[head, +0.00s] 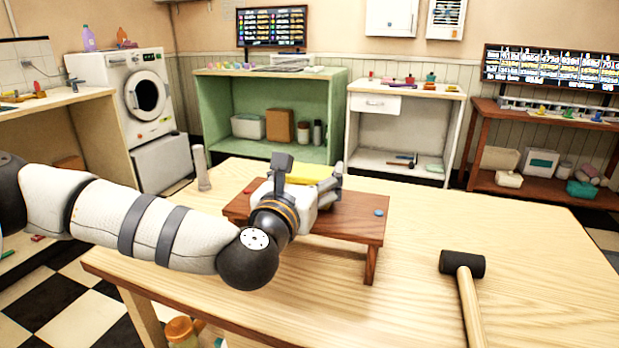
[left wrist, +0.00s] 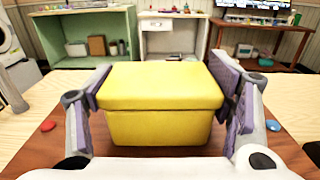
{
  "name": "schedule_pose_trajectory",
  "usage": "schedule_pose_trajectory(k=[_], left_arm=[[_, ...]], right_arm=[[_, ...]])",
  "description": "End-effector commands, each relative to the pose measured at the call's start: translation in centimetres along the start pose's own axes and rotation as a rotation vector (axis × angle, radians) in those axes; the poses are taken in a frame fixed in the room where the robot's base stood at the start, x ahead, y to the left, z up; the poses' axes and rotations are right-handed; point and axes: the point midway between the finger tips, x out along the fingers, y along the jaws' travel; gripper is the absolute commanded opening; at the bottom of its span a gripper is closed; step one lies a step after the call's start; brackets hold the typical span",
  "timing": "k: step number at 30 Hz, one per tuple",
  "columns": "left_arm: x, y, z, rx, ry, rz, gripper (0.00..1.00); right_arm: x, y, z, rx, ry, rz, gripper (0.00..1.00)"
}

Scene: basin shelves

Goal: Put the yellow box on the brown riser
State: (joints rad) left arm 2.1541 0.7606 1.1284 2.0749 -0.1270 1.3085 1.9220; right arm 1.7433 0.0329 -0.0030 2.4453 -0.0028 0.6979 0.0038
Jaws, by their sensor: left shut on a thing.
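The yellow box (head: 311,173) shows in the head view, partly hidden behind my left gripper (head: 308,176). In the left wrist view, the yellow box (left wrist: 160,125) sits between the two fingers, which are shut on its sides. The brown riser (head: 350,226) is a low wooden stand on the light table, under the gripper. The box is level and over the riser's top (left wrist: 150,164). I cannot tell whether its bottom touches the riser. My right gripper is not in view.
A red disc (left wrist: 47,125) and a blue disc (head: 379,212) lie on the riser at either side of the box. A pale upright object (head: 201,168) stands left of the riser. A black-headed mallet (head: 462,264) lies at the right. The table between riser and mallet is clear.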

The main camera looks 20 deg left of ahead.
Motion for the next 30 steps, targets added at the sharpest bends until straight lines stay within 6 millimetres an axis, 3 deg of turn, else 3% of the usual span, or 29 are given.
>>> schedule_pose_trajectory(k=[11,12,15,26,30], left_arm=[[0.0,0.0,-0.6,-0.001,-0.001,0.000,0.43],[0.0,0.0,-0.7,-0.001,0.000,0.000,0.76],[0.0,0.0,-0.5,-0.001,-0.001,0.000,0.94],[-0.1,0.0,0.0,0.000,-0.004,0.000,0.94],[-2.2,0.0,-0.2,0.000,0.000,-0.002,0.94]], right_arm=[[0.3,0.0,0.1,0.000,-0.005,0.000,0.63],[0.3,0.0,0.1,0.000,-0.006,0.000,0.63],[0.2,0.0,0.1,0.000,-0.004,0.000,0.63],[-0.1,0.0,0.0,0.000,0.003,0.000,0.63],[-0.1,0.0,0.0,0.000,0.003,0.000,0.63]])
